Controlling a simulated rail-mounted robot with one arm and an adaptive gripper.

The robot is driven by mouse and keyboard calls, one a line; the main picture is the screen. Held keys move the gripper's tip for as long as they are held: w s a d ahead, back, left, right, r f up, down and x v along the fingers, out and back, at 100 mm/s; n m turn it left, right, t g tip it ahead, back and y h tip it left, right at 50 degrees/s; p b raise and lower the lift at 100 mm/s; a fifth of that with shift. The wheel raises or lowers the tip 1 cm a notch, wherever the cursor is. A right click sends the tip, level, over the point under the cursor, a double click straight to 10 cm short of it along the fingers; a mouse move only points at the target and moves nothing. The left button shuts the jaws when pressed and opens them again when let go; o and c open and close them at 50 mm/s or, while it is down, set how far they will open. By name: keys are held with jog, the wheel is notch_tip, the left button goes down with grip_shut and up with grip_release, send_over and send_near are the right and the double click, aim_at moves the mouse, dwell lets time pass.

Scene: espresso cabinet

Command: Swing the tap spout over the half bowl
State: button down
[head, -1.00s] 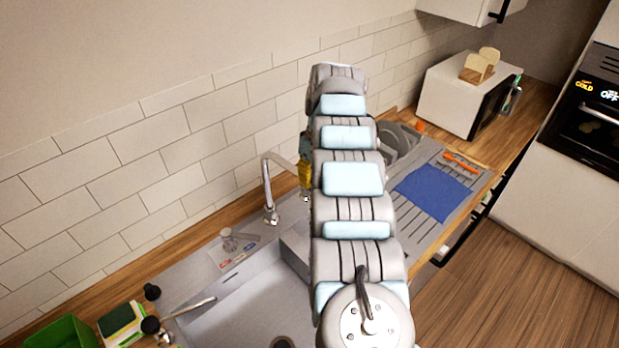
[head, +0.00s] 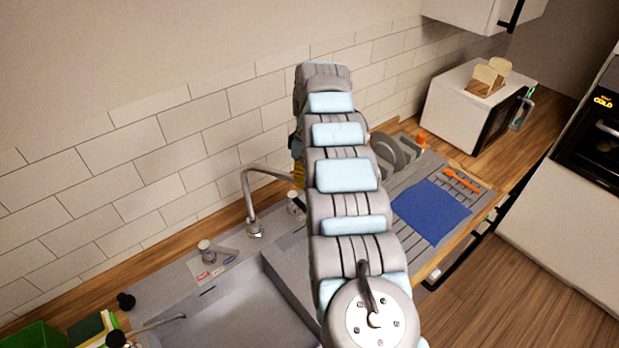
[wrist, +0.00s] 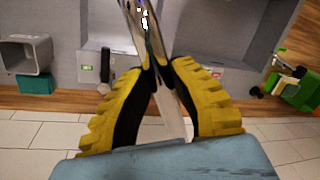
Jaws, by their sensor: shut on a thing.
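The chrome tap (head: 254,228) stands at the back edge of the sink in the head view. Its arched spout (head: 262,171) reaches right towards my arm, and its end is hidden there. In the wrist view my gripper (wrist: 160,66) has its yellow fingers closed around the shiny spout (wrist: 143,28). In the head view only a bit of yellow finger (head: 298,174) shows behind the arm. The large sink basin (head: 240,310) lies in front and left of the tap. The half bowl is mostly or wholly behind my arm in the head view, and I cannot make it out clearly.
A knob (head: 207,250) stands left of the tap. The drainer (head: 405,190) right of my arm holds a blue cloth (head: 432,211), an orange utensil (head: 461,180) and grey plates (head: 390,152). The tiled wall (head: 150,150) is close behind the tap.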

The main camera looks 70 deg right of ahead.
jog(key=shift+d, duration=0.1)
dwell(0.4)
jog(key=c, duration=0.9)
grip_release()
